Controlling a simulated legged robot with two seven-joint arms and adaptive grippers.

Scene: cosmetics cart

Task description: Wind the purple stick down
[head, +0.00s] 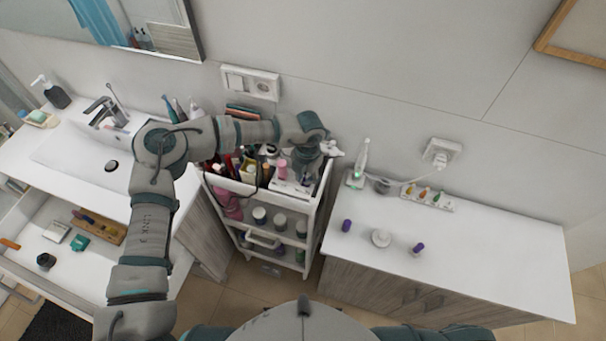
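Two small purple items stand on the white top of the right cabinet. One, a short purple cylinder (347,226), is near the left edge. The other, a purple-topped piece (418,248) with a paler lower part, is farther right. It is too small to tell which is the stick and how far any stick is wound out. My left gripper (303,176) hangs over the cart's top tray, well left of both purple items. Its fingers are too small and unclear among the cosmetics to read. My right gripper is not in view.
The white cart (322,200) holds several bottles and tubes. A round white item (380,238) sits between the purple pieces. Behind are a white charging toothbrush (361,160), its cable and a rack of colored pieces (427,197). The right cabinet top (500,250) is clear.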

